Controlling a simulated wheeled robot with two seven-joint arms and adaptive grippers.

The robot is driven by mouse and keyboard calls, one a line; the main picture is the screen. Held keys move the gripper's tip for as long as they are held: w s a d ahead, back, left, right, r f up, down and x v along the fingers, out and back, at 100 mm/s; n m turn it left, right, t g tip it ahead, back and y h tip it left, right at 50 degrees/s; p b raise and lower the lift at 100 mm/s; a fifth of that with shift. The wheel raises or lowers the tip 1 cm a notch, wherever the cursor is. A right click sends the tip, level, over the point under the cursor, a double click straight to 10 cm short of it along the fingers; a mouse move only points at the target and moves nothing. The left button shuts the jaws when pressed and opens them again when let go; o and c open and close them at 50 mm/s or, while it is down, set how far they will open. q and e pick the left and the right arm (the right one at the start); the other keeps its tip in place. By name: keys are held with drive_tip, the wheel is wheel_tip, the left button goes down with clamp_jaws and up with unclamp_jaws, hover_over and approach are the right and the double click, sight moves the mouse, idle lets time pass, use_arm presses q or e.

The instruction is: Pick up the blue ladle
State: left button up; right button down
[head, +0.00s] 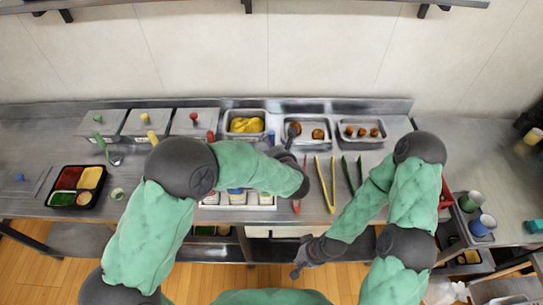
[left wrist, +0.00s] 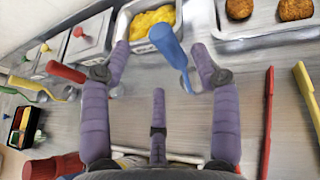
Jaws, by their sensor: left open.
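The blue ladle (left wrist: 168,45) shows in the left wrist view, its blue handle tilted beside the near rim of the pan of yellow food (left wrist: 137,22). In the head view, a small blue part of it (head: 271,137) shows just left of my left gripper (head: 284,146). My left gripper (left wrist: 161,55) is open, its purple fingers on either side of the handle with gaps visible. The ladle's lower end is hard to make out. My right gripper (head: 302,264) hangs near the counter's front edge, far from the ladle; its finger opening is unclear.
Red tongs (head: 304,172), yellow tongs (head: 326,185) and green tongs (head: 348,174) lie right of my left gripper. Two pans of brown pieces (head: 307,121) (head: 352,121) stand behind. Lidded containers with green, yellow and red handles (left wrist: 82,50) stand left. A bento tray (head: 95,197) is far left.

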sight(271, 139)
use_arm(q)
drive_tip(key=shift+b+x, duration=0.55)
drive_tip(key=shift+x, duration=2.1)
drive_tip(key=shift+w+d+r, duration=0.1)
drive_tip(key=shift+d+r, duration=0.05)
clamp_jaws()
